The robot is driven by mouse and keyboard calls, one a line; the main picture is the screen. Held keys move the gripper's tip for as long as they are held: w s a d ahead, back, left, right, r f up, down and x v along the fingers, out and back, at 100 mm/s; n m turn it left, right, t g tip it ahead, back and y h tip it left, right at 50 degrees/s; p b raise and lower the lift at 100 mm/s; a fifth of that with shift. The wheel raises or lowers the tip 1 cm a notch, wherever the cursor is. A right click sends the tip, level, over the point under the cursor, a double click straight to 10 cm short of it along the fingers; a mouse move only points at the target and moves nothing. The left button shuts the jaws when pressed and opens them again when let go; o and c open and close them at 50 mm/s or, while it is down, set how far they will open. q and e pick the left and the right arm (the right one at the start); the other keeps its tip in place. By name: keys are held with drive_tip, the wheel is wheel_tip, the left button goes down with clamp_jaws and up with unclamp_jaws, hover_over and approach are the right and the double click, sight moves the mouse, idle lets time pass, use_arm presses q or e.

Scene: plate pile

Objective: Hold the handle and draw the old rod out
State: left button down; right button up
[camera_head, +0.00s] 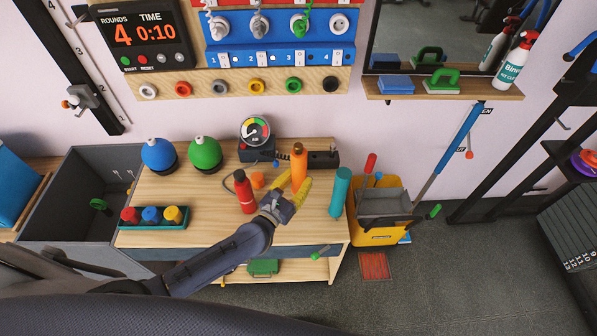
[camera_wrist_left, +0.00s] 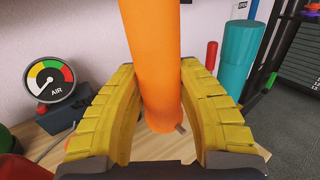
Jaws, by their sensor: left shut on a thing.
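An orange cylinder (camera_head: 299,162) stands upright near the back of the wooden table (camera_head: 215,225). My left gripper (camera_head: 294,186) has its yellow fingers around its lower part. In the left wrist view the orange cylinder (camera_wrist_left: 152,60) rises between the two yellow fingers (camera_wrist_left: 160,110), which close on its sides. A small pin shows at its lower end there. I cannot tell from these views which thing is the old rod or its handle. My right gripper is not in view.
A red bottle (camera_head: 244,192) and a teal cylinder (camera_head: 340,192) flank the gripper. An air gauge (camera_head: 255,130) and a dark block (camera_head: 323,160) are behind. Blue (camera_head: 158,155) and green (camera_head: 205,152) round items stand at the left. A yellow bucket (camera_head: 385,238) is at the right.

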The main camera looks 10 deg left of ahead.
use_arm(q)
drive_tip(key=f, duration=0.9)
drive_tip(key=shift+s+a+f, duration=0.2)
drive_tip(key=shift+s+f, duration=0.15)
drive_tip(key=shift+f, duration=0.05)
drive_tip(key=shift+s+f+m+h, duration=0.3)
drive_tip(key=shift+f+h, duration=0.1)
drive_tip(key=shift+h, duration=0.1)
drive_tip(key=shift+w+f, duration=0.1)
drive_tip(key=shift+f, duration=1.05)
drive_tip(key=shift+f, duration=0.3)
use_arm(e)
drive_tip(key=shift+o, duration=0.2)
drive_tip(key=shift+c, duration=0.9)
